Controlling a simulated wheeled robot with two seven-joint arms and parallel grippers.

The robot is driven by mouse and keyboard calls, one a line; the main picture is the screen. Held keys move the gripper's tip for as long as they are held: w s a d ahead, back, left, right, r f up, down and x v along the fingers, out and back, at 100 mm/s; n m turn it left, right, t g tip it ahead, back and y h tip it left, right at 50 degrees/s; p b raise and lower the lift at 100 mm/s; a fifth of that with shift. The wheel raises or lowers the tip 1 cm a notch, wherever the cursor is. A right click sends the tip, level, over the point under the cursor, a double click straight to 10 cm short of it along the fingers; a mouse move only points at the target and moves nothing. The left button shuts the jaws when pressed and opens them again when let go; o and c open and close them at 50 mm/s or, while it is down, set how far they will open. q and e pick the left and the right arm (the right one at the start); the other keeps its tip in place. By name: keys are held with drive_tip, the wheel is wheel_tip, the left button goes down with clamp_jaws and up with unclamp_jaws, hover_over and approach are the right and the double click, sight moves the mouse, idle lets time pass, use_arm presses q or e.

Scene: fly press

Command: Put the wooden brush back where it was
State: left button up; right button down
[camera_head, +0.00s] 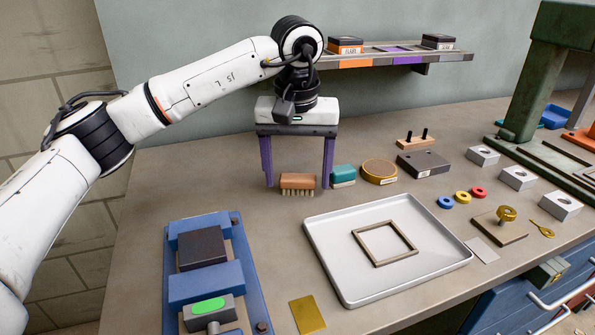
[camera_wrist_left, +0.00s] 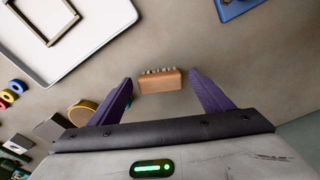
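The wooden brush (camera_head: 298,182) lies on the bench bristles down, left of a teal-and-white block. My left gripper (camera_head: 298,182) reaches down over it with its purple fingers wide apart, one to the left of the brush and one to the right. In the left wrist view the brush (camera_wrist_left: 160,81) shows between the open fingers (camera_wrist_left: 162,85), with a gap on both sides, so the fingers do not appear to touch it. My right gripper is not in either view.
A teal-and-white block (camera_head: 343,175) and a round tan tin (camera_head: 379,171) stand close to the right finger. A white tray (camera_head: 330,262) holding a square frame (camera_head: 384,243) lies in front. A blue vise (camera_head: 208,288) is at front left. A shelf (camera_head: 395,58) is behind.

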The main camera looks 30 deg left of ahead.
use_arm(q)
wheel_tip(320, 180, up, 12)
drive_tip(key=s+p, duration=0.1)
drive_tip(key=shift+s+d+p, duration=0.15)
drive_tip(key=shift+d+p, duration=0.2)
drive_tip(key=shift+p, duration=0.05)
drive_tip(key=shift+r, duration=0.1)
idle(0.9)
idle(0.6)
